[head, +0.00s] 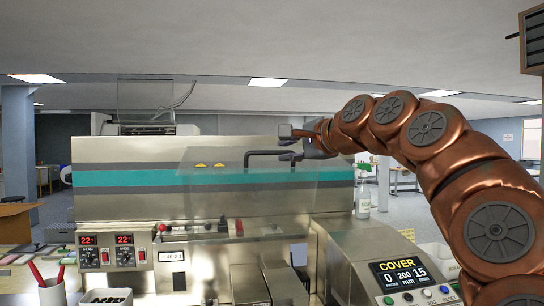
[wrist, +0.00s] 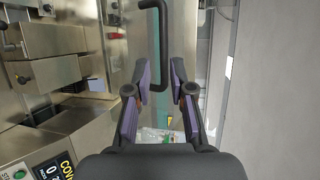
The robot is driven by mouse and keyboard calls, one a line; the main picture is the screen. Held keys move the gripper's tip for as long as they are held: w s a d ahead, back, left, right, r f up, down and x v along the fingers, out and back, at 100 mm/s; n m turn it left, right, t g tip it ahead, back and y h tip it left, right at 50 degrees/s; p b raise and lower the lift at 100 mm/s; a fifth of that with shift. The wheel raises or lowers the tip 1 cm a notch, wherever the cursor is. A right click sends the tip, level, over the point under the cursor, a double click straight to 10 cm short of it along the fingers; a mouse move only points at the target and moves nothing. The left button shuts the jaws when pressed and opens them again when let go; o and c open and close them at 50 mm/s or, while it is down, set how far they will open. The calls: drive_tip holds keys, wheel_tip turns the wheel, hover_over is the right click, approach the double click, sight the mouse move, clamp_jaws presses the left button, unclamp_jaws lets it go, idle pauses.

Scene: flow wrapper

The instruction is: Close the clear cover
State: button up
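The clear cover (head: 215,162) is a see-through panel in front of the machine's teal-striped face, at the middle of the head view. Its angle is hard to tell. It carries a black bar handle (head: 265,153), which also shows as a bent bar in the wrist view (wrist: 165,45). My gripper (head: 289,143) is at the handle's right end. In the wrist view my gripper (wrist: 161,78) has its two fingers apart, with the near end of the handle appearing between them. I see no clear contact, and the depth is unclear.
The flow wrapper's steel body (head: 110,205) fills the middle. A control panel (head: 402,272) reading "COVER" stands at lower right, below my arm. A spray bottle (head: 362,200) is behind it. A pen cup (head: 52,290) is at lower left. Space above the machine is free.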

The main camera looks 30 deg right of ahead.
sight(273, 153)
drive_tip(key=p+x, duration=0.1)
drive_tip(key=x, duration=0.2)
drive_tip(key=p+x, duration=0.1)
drive_tip(key=x, duration=0.3)
drive_tip(key=shift+w+d+r, duration=0.15)
drive_tip(key=shift+w+d, duration=0.1)
drive_tip(key=shift+w, duration=0.1)
drive_tip(key=shift+c, duration=0.4)
clamp_jaws()
